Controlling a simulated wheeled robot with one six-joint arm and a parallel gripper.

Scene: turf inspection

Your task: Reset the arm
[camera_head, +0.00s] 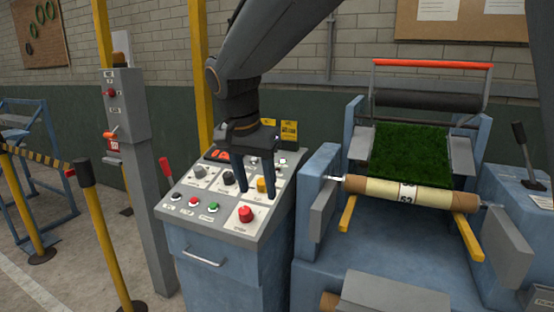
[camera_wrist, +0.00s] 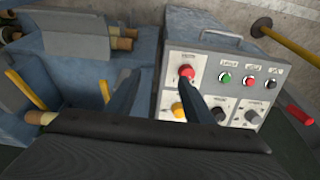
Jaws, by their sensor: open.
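My gripper (camera_head: 255,188) hangs over the sloped control panel, its two dark fingers pointing down and apart. Nothing shows between them. In the wrist view the fingers of my gripper (camera_wrist: 158,97) reach over the panel's edge, one beside the red stop button (camera_wrist: 186,72). The control panel (camera_head: 183,224) carries the red stop button (camera_head: 246,214), a yellow knob (camera_head: 261,185), grey knobs and a row of small coloured buttons. My fingers hide part of the panel. I cannot tell whether they touch it.
Right of the panel stands a blue machine (camera_head: 386,252) with a turf strip (camera_head: 411,155) and a cardboard roll (camera_head: 398,192). A grey post (camera_head: 138,180) and a yellow-black barrier (camera_head: 38,159) stand at the left.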

